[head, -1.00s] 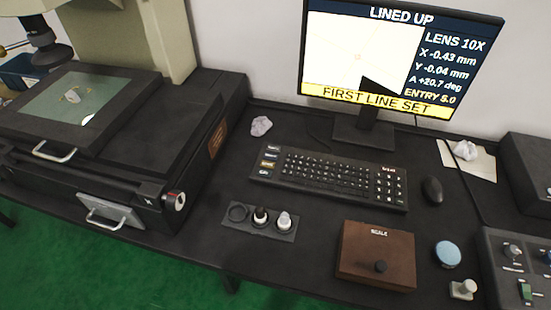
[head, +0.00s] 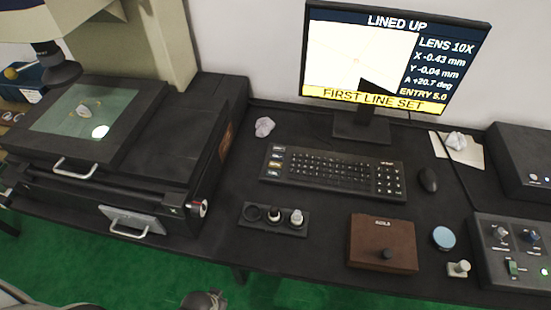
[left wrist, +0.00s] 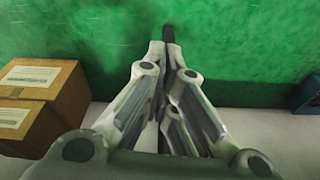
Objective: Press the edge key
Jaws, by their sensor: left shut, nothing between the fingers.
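The black keyboard (head: 333,173) lies on the bench below the monitor. A column of labelled keys (head: 275,160), one yellowish, runs down its left end; the labels are too small to read, so I cannot tell which is the edge key. The monitor (head: 392,60) reads "LINED UP" and "FIRST LINE SET". My left gripper (head: 207,300) shows at the bottom edge of the head view, in front of the bench and well apart from the keyboard. In the left wrist view its fingers (left wrist: 169,45) are together and empty above the green floor. My right gripper is not in view.
A lens holder (head: 276,218), a brown box (head: 383,242) and a blue round lid (head: 444,238) stand before the keyboard. The mouse (head: 428,180) is to its right. The measuring machine (head: 105,150) fills the left. Cardboard boxes (left wrist: 40,90) show in the wrist view.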

